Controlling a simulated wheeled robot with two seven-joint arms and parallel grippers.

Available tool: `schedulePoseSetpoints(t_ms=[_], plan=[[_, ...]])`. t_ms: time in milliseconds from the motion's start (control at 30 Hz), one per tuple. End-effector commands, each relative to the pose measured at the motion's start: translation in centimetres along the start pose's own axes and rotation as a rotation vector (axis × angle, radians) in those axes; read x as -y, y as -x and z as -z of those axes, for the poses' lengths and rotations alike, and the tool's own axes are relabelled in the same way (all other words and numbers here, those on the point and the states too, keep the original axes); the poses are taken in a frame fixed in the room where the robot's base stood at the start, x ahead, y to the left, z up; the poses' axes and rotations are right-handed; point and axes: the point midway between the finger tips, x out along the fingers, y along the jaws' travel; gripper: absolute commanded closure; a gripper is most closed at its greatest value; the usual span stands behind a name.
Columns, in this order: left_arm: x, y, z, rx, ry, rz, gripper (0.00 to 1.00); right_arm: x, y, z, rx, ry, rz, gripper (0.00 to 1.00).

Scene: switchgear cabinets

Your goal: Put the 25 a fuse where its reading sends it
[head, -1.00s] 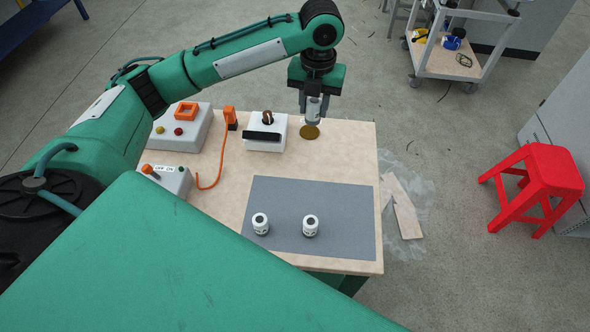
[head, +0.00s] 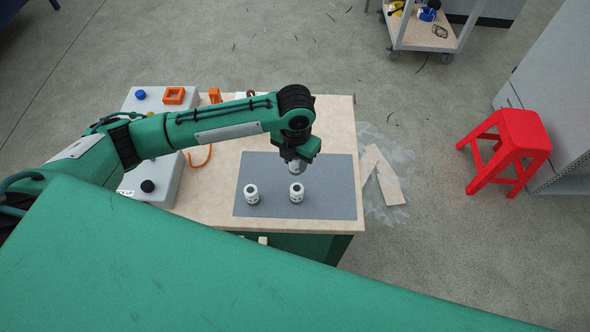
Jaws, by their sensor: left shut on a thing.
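My left gripper (head: 297,156) is over the upper part of the grey mat (head: 340,200) on the table. It is shut on a white fuse (head: 295,167), whose lower end shows under the green wrist. I cannot tell whether this fuse touches the mat. Two more white fuses stand upright on the mat: a left one (head: 251,193) and a right one (head: 296,193), which is just below the held fuse in the picture. The ratings are too small to read. The white tester box is mostly hidden behind my left arm. My right gripper is not in view.
A grey box with a blue button (head: 140,95) and an orange frame (head: 174,95) stands at the table's back left. A box with a black knob (head: 147,186) is nearer. An orange cord (head: 202,158) lies between. The mat's right side is clear. A red stool (head: 510,145) stands right.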

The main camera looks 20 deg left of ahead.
Motion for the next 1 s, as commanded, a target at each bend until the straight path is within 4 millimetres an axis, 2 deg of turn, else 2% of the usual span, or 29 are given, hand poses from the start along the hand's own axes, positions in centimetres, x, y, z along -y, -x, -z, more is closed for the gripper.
schedulePoseSetpoints(t_ms=[100, 333, 567, 933, 967, 1000], plan=[[0.0, -1.8, 0.1, -0.002, 0.0, -0.001, 0.91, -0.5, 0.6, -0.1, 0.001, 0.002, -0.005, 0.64], [0.0, -3.5, 0.0, -0.001, 0.001, -0.001, 0.91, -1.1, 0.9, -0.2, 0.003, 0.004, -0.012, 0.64], [0.0, -6.7, 0.1, -0.002, 0.001, 0.0, 0.91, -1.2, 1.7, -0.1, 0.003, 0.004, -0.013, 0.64], [0.0, -7.4, 0.0, 0.001, 0.0, -0.001, 0.91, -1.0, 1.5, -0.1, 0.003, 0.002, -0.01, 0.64], [-0.1, -7.3, 0.0, 0.001, 0.0, -0.001, 0.63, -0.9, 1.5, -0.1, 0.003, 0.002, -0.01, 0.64], [0.0, -7.3, 0.0, 0.001, 0.0, -0.001, 0.55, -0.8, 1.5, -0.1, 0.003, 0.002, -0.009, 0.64]])
